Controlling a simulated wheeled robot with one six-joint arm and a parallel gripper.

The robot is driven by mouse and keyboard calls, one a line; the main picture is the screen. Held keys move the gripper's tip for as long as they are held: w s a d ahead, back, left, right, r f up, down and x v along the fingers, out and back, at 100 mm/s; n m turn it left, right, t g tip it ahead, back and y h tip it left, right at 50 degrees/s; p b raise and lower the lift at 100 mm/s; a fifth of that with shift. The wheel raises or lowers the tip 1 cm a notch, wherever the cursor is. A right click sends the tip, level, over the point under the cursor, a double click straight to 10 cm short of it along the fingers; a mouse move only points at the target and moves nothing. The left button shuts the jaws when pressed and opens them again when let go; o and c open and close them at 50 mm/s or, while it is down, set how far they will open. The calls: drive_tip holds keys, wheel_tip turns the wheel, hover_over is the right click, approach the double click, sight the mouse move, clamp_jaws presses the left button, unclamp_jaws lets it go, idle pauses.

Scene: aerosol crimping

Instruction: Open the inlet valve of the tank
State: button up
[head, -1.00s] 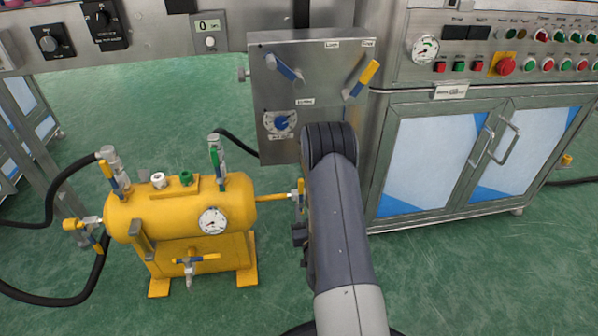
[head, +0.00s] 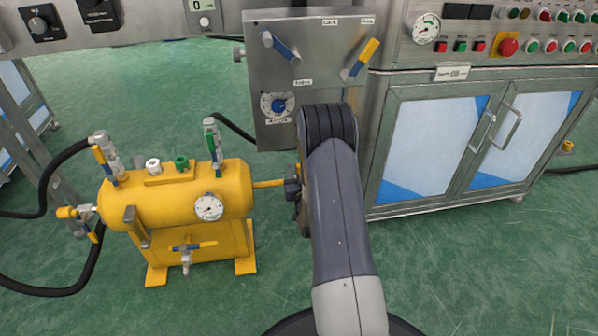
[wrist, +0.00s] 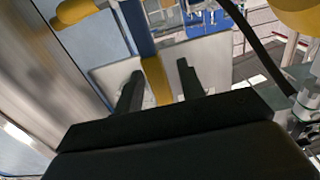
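The yellow tank (head: 178,208) stands on the floor at the left in the head view, with a round gauge and several valves with blue-and-yellow handles. A yellow pipe (head: 268,184) leaves its right end and runs behind my arm; whatever is at its end is hidden there. In the wrist view my gripper (wrist: 160,70) is open, with two dark fingers apart. A blue-and-yellow handle (wrist: 155,80) shows in the gap between them; I cannot tell whether either finger touches it.
A steel panel (head: 332,84) with two blue-and-yellow levers and a dial hangs above and behind my arm. A cabinet (head: 430,135) stands at the right. Black hoses (head: 72,150) run from the tank's left side. The green floor at front right is clear.

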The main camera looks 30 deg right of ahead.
clamp_jaws()
idle(0.3)
drive_tip(key=shift+a, duration=0.1)
drive_tip(key=w+a+f+n, duration=0.2)
drive_tip(key=a+f+n, duration=0.6)
drive_tip(key=n, duration=1)
drive_tip(key=shift+w+a+f, duration=0.15)
drive_tip(key=shift+f, duration=0.35)
idle(0.4)
